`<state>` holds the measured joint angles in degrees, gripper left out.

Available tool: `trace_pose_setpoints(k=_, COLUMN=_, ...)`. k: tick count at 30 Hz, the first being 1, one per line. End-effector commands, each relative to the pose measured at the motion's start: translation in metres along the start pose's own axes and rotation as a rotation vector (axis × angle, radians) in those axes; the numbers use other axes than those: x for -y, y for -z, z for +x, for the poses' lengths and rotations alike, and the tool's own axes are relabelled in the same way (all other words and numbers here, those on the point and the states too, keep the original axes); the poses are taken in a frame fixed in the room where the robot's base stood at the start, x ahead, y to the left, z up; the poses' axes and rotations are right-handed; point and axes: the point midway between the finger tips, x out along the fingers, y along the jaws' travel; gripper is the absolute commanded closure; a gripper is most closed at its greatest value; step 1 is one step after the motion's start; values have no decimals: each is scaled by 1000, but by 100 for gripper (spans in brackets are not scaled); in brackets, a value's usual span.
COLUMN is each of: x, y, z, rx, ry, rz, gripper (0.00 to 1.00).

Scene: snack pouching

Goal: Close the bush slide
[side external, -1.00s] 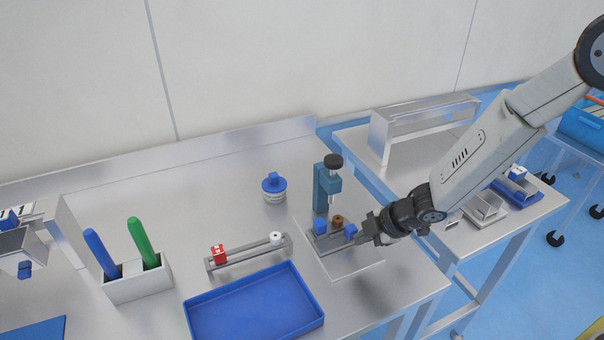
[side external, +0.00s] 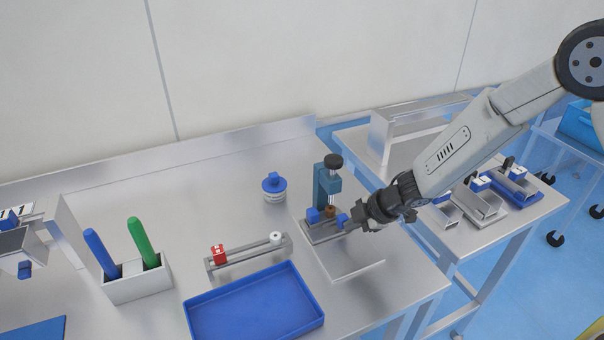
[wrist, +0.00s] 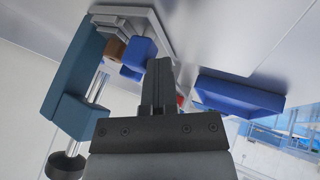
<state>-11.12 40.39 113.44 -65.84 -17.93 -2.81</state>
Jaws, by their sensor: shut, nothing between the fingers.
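The bush slide (side external: 322,234) is a grey carriage with two blue blocks, a left one (side external: 313,215) and a right one (side external: 343,220), and a brown bush (side external: 330,210) between them. It sits at the foot of a teal press (side external: 322,186), with the bush below the press head. My gripper (side external: 354,226) is shut with nothing in it, its fingertips close against the right blue block. In the wrist view the shut fingers (wrist: 158,82) point at a blue block (wrist: 138,50), beside the brown bush (wrist: 115,48). I cannot tell whether they touch.
A blue tray (side external: 255,305) and a rail with a red block (side external: 218,254) lie left of the slide. A blue-capped round item (side external: 274,187) stands behind. A pen holder (side external: 138,288) is further left. The plate (side external: 352,262) in front of the slide is bare.

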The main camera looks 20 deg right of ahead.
Motion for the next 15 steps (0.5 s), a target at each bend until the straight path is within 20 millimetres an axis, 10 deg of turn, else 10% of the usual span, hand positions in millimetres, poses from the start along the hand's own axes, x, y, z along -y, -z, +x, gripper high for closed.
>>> trace_pose_setpoints(k=15, x=-8, y=-2, z=3, rx=6, ry=-5, rz=3, gripper=100)
